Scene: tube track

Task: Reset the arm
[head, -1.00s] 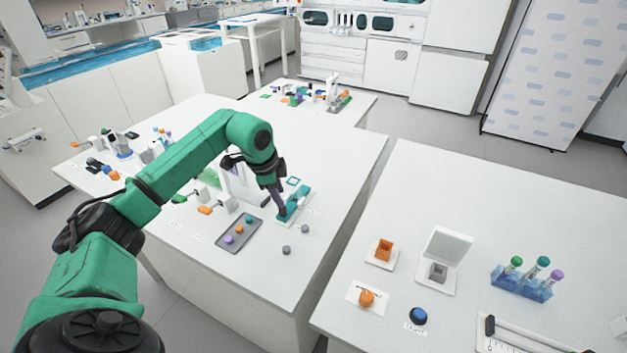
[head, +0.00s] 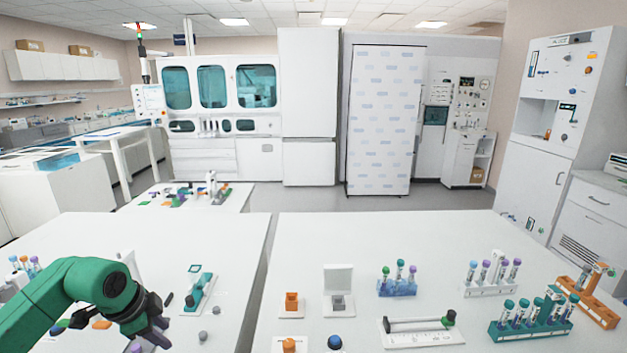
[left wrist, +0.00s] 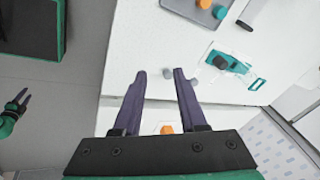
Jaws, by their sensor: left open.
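My left arm is green and bends in from the lower left of the head view. My left gripper (head: 150,335) is at the bottom edge there, over the near part of the left table, partly cut off. In the left wrist view my left gripper (left wrist: 160,76) has its two dark purple fingers apart with nothing between them. A small grey knob (left wrist: 168,73) on the table shows beyond the fingertips.
The left table (head: 228,250) holds a teal device (head: 199,290) and small grey knobs (head: 203,336). The right table (head: 400,240) holds an orange box (head: 291,301), a blue tube rack (head: 397,287) and more racks. A gap separates the tables.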

